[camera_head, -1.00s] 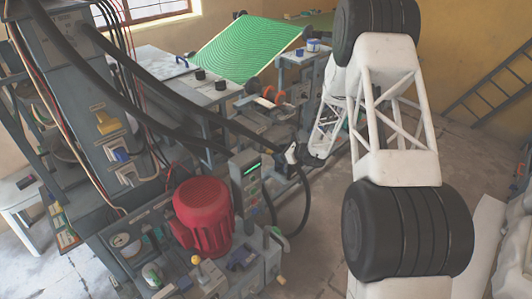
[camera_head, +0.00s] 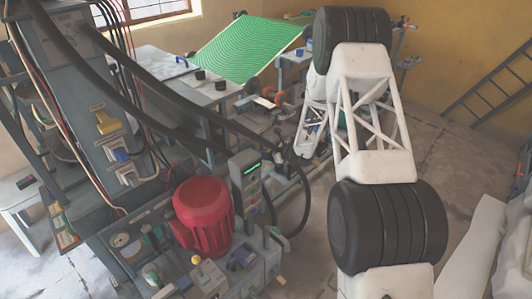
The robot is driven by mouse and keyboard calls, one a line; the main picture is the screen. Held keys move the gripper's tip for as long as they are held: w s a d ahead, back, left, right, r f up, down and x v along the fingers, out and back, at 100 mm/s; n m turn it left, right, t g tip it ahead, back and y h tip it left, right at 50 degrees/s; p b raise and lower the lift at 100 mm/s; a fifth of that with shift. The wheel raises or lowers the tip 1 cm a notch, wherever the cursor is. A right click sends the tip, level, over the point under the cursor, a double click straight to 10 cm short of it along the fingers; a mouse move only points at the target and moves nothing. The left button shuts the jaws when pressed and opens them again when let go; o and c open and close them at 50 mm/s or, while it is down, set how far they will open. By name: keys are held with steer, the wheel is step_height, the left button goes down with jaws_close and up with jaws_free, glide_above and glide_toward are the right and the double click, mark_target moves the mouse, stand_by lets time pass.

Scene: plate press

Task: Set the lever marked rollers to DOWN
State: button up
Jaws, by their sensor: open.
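I cannot read any label, so I cannot tell which lever is marked rollers or how it is set. My gripper (camera_head: 284,152) is small and dark in the picture, beyond the white lattice arm, close to the right side of the machine by the control box. Its fingers are hard to make out and nothing shows held in it.
Thick black hoses (camera_head: 155,100) cross above the machine. A green patterned sheet (camera_head: 247,47) lies at the back. Open floor (camera_head: 445,150) is on the right.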

steer(key=shift+w+a+f, duration=0.25)
steer(key=shift+w+a, duration=0.05)
steer(key=shift+a, duration=0.2)
steer(key=shift+c, duration=0.3)
jaws_close()
